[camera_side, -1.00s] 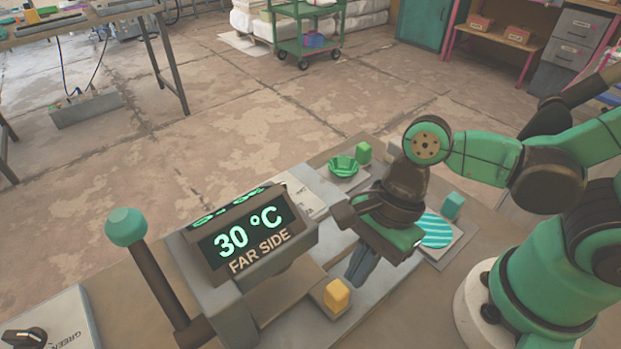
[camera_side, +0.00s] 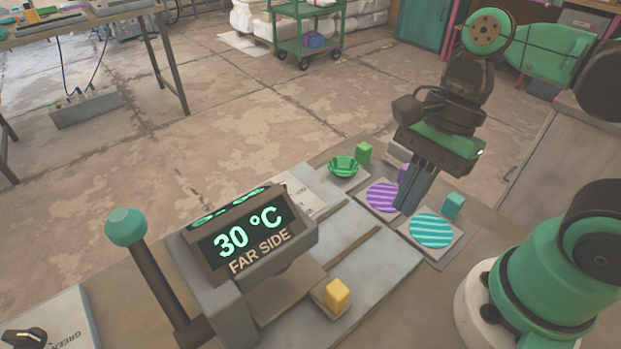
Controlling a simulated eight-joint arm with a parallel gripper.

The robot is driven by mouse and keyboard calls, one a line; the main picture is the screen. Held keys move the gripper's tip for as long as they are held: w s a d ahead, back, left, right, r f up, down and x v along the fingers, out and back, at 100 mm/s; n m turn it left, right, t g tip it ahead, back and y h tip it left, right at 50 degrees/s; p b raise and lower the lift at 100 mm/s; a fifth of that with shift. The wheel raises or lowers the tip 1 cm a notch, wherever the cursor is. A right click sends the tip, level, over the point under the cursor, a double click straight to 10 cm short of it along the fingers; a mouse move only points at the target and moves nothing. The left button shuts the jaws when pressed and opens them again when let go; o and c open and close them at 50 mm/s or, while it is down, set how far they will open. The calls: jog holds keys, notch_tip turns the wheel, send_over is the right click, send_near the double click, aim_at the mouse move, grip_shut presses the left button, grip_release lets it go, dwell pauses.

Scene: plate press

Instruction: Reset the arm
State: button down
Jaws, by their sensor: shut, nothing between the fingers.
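My gripper (camera_side: 406,208) points down with its two fingers together and nothing between them. In the picture its fingertips overlap the gap between a purple striped plate (camera_side: 383,197) and a teal striped plate (camera_side: 432,231). I cannot tell how high above the table they are. The fingers partly hide a purple block (camera_side: 404,172) behind the purple plate. My arm is raised, with the wrist at the upper right.
The press (camera_side: 250,240) shows "30 °C FAR SIDE"; its lever has a teal knob (camera_side: 126,227). A yellow block (camera_side: 337,295) sits at its front.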

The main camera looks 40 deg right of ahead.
jog(key=w+d+n+t+h, duration=0.2)
jog(key=w+d+n+t, duration=0.1)
jog(key=n, duration=0.6)
jog(key=w+d+n+t+h, duration=0.2)
jog(key=w+n, duration=0.4)
jog(key=n, duration=0.3)
jog(key=shift+w+d+t, duration=0.3)
jog(key=shift+d+t, duration=0.45)
jog(key=shift+t, duration=0.35)
